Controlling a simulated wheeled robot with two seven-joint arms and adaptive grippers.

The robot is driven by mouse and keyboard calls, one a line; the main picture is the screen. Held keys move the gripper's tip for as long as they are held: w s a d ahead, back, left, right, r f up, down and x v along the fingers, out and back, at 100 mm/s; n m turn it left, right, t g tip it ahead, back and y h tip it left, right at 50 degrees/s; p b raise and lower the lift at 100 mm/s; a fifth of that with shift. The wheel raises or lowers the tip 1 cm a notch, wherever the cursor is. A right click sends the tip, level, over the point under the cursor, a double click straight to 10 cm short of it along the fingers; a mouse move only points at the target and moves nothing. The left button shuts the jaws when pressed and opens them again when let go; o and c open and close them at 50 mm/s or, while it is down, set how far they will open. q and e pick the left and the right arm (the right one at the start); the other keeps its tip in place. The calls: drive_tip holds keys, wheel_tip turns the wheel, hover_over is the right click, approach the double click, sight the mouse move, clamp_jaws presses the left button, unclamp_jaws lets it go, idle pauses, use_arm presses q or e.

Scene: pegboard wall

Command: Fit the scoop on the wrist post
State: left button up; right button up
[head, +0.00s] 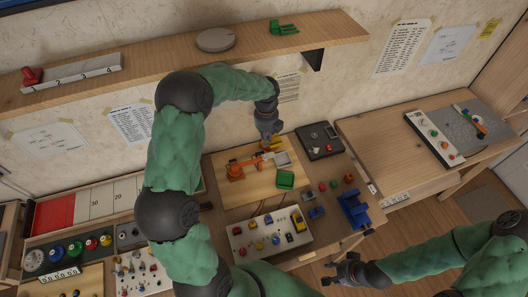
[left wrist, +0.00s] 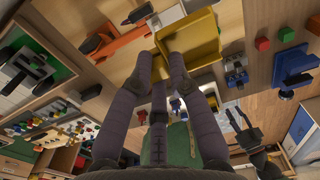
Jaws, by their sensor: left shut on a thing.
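My left gripper (head: 267,136) is shut on the yellow scoop (head: 273,144) above the wooden board. In the left wrist view the scoop (left wrist: 190,42) is an open yellow tray between the fingertips of my left gripper (left wrist: 172,62). A small orange model arm (head: 236,170) stands on the board, just left of and below the scoop. Part of it shows in the left wrist view (left wrist: 118,44), left of the scoop. I cannot make out the wrist post or whether the scoop touches it. My right gripper (head: 341,271) is empty, its fingers apart, low in front of the bench.
A grey tray (head: 282,159) and a green tray (head: 286,180) sit right of the model arm. A black scale-like device (head: 320,141) and a blue holder (head: 354,209) are further right. A white panel (head: 250,240) with several coloured parts lies in front. A shelf (head: 145,70) runs above.

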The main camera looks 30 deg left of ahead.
sight(266, 155)
use_arm(q)
drive_tip(key=shift+w+a, duration=0.1)
drive_tip(key=shift+f+b, duration=0.45)
drive_tip(key=shift+f, duration=0.05)
wheel_tip(266, 155, down, 3)
drive_tip(key=b, duration=0.2)
drive_tip(key=shift+f+b, duration=0.1)
drive_tip(key=shift+b, duration=0.25)
drive_tip(key=shift+f, duration=0.65)
clamp_jaws()
drive_tip(key=shift+p, duration=0.35)
drive_tip(key=shift+f, duration=0.65)
idle(0.5)
idle(0.7)
drive_tip(key=shift+f, duration=0.75)
idle(1.1)
